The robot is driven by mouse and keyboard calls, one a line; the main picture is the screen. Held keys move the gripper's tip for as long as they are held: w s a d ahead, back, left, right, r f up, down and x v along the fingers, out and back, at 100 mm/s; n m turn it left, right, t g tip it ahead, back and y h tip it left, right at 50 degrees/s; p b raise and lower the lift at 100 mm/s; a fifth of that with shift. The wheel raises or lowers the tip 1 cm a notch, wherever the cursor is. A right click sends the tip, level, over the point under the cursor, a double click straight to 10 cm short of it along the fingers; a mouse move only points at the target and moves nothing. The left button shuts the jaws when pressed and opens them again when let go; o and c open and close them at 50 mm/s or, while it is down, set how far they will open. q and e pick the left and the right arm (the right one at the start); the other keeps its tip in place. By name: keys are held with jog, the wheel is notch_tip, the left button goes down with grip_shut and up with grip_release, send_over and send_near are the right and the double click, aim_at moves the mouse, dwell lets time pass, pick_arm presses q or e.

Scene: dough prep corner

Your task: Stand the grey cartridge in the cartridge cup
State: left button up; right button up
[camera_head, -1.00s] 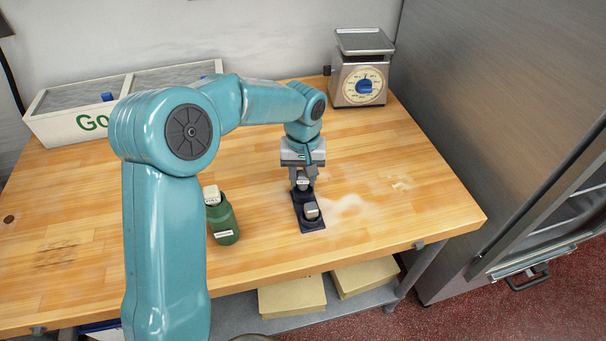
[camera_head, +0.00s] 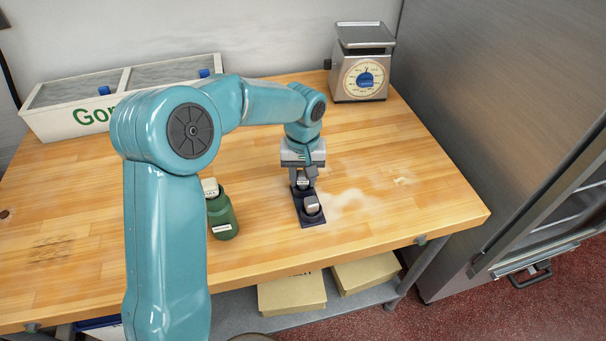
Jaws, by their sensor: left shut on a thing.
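My left gripper (camera_head: 303,180) points down at the back end of a dark two-place holder (camera_head: 312,223) on the wooden table. It is shut on a small light-grey block (camera_head: 303,184), which looks like the grey cartridge. Its lower part is hidden, so I cannot tell whether it rests in the holder. A second grey block (camera_head: 312,205) stands in the holder's front place. I cannot tell which is the cartridge cup. My right gripper is not in view.
A kitchen scale (camera_head: 362,70) stands at the back right. A white two-part bin (camera_head: 60,125) is at the back left. A steel fridge (camera_head: 480,100) stands beyond the table's right edge. The table right of the holder is clear apart from flour.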

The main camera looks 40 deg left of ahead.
pick_arm(q)
jog(key=shift+f, duration=0.3)
jog(key=o, duration=1.1)
jog(key=shift+s+r, duration=0.1)
jog(key=shift+o, duration=0.2)
jog(key=shift+w, duration=0.2)
jog(key=shift+s+r, duration=0.15)
jog(key=shift+r, duration=0.1)
notch_tip(320, 180, up, 2)
jog(key=shift+r+p, duration=0.1)
jog(key=shift+p, duration=0.85)
notch_tip(320, 180, up, 6)
jog(key=p, duration=0.4)
jog(key=shift+f, duration=0.35)
